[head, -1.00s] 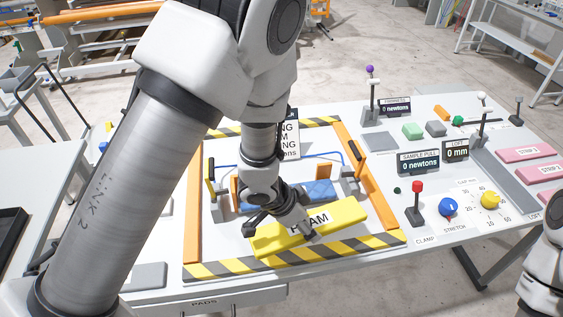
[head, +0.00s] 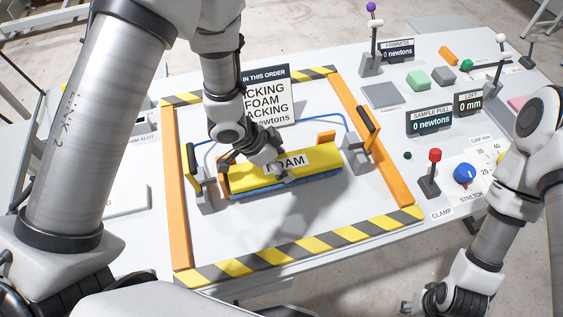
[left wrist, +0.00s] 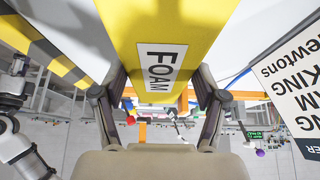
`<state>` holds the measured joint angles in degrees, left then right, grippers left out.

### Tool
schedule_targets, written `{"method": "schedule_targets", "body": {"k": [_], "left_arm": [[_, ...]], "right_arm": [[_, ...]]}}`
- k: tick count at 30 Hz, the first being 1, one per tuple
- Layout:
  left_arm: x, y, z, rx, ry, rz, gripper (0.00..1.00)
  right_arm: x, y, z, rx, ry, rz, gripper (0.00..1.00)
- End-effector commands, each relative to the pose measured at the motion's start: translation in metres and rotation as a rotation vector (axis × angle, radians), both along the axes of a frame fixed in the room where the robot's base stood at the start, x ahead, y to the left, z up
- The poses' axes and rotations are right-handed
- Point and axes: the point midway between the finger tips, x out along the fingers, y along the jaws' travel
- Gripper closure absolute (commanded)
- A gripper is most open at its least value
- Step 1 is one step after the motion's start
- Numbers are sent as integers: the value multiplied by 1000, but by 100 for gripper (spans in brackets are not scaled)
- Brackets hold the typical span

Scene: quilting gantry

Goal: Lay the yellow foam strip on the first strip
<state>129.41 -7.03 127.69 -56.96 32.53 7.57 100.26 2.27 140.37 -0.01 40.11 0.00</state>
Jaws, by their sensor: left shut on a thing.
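The yellow foam strip (head: 324,166), labelled FOAM, is in the middle of the framed area in the head view. My left gripper (head: 278,170) is shut across its middle. A blue strip (head: 262,194) shows as a thin edge along the foam's near lower side; most of it is hidden under the foam. I cannot tell whether the two touch. In the left wrist view the foam (left wrist: 160,25) fills the space between the fingers (left wrist: 162,88). My right gripper (head: 412,306) is low at the bottom right, away from the strips, too small to read.
Orange rails (head: 176,215) and a yellow-black striped edge (head: 310,248) frame the area. Black-handled clamps stand at the left (head: 200,185) and right (head: 362,145) ends of the strips. An order sign (head: 268,100) stands behind. A red-knobbed lever (head: 431,175) is to the right.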

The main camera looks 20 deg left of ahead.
Motion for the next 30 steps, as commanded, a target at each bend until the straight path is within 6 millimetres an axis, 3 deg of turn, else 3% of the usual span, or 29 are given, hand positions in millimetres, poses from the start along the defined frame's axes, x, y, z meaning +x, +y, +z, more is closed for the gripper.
{"method": "schedule_targets", "body": {"k": [11,12,14,25,30], "left_arm": [[0,0,-7,0,-2,0,52],[0,0,-6,0,-2,0,21],[0,0,-6,0,-2,0,3],[0,0,-3,0,-2,0,3],[0,1,18,0,-2,2,3]], "right_arm": [[0,0,-3,0,0,0,60],[0,0,-2,0,0,0,60],[0,0,-2,0,0,0,60],[0,0,0,0,0,0,60],[0,0,20,0,0,0,60]]}}
